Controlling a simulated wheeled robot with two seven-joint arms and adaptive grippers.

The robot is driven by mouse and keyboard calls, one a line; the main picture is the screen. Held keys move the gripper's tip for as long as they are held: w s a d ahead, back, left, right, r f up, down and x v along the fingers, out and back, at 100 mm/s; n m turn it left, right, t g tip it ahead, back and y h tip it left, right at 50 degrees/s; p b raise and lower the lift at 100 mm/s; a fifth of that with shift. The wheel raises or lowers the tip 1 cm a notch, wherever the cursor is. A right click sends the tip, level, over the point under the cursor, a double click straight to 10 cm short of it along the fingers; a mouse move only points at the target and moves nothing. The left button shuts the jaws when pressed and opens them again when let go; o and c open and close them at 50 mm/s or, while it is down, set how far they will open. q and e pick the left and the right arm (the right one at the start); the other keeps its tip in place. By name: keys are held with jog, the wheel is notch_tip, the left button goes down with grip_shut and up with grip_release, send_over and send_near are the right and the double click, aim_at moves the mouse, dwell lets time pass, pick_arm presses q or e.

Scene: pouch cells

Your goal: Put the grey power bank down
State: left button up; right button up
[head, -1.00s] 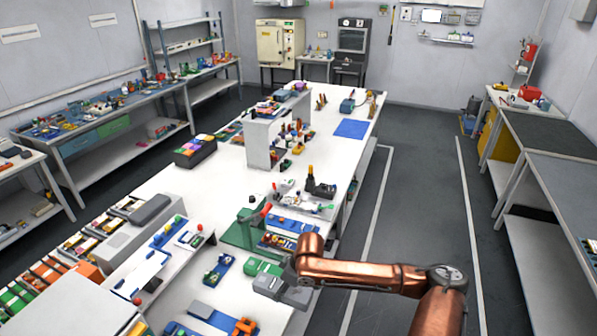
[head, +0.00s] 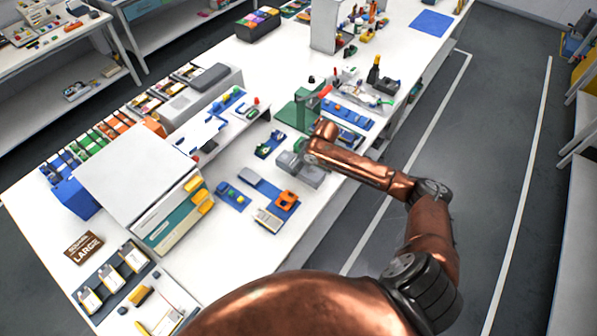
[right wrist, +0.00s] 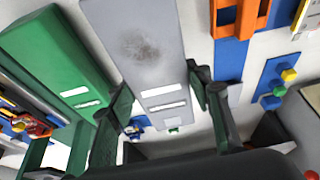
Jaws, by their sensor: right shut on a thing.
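The grey power bank (right wrist: 140,45) is a flat grey slab with a dark smudge and two white marks near its end. In the right wrist view it lies between the two fingers of my right gripper (right wrist: 160,115), which is shut on it. In the head view the right gripper is mostly hidden by my copper arm, and the grey body (head: 312,177) shows at the arm's end, low over the white bench. I cannot tell whether it touches the bench. My left gripper is not in view.
A green block (right wrist: 55,60) lies close beside the power bank. An orange bracket (head: 287,199) on a blue mat (head: 266,186) and a blue strip with coloured knobs (head: 232,195) are nearby. A green stand (head: 293,115) is behind. Bare bench (head: 255,245) shows in front.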

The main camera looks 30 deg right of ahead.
jog(key=shift+w+a+f, duration=0.15)
jog(key=shift+w+f, duration=0.15)
jog(key=shift+w, duration=0.05)
jog(key=shift+w+f, duration=0.1)
jog(key=shift+f, duration=1.6)
jog(key=o, duration=1.5)
jog(key=shift+f, duration=0.15)
jog(key=shift+c, duration=0.2)
jog(key=p+v, duration=0.1)
jog(key=v, duration=1.1)
